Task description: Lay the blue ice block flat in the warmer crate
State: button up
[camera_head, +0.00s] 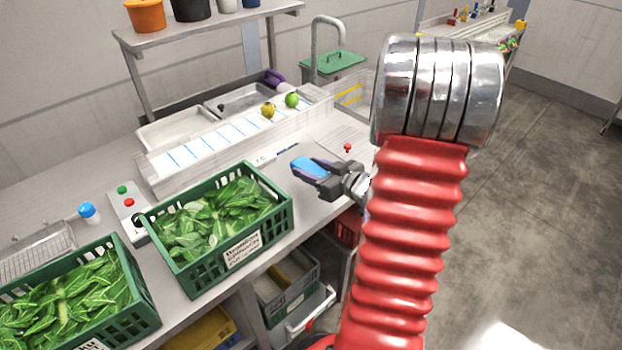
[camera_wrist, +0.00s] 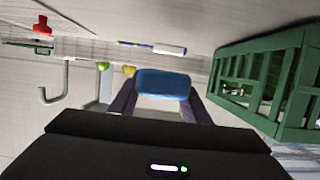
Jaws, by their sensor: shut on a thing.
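My gripper (camera_head: 309,168) is shut on the blue ice block (camera_head: 306,164). It holds the block over the bench, to the right of the middle green crate and apart from it. In the wrist view the block (camera_wrist: 163,84) sits between the two dark fingers (camera_wrist: 160,95). The middle green crate (camera_head: 287,213) is filled with leafy greens and has a white label on its front. A second green crate (camera_head: 148,318) of greens stands at the lower left. I cannot read from the labels which crate is warmer. One green crate (camera_wrist: 262,70) shows at the right in the wrist view.
A control box (camera_head: 128,208) with buttons and a blue-capped item (camera_head: 88,212) stand behind the crates. A clear-walled trough (camera_head: 205,152) with two round fruits runs along the back. A marker pen (camera_head: 288,150) lies behind the gripper. Bins sit below the bench.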

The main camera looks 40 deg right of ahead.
aim_at(80, 310)
jog(key=k, duration=1)
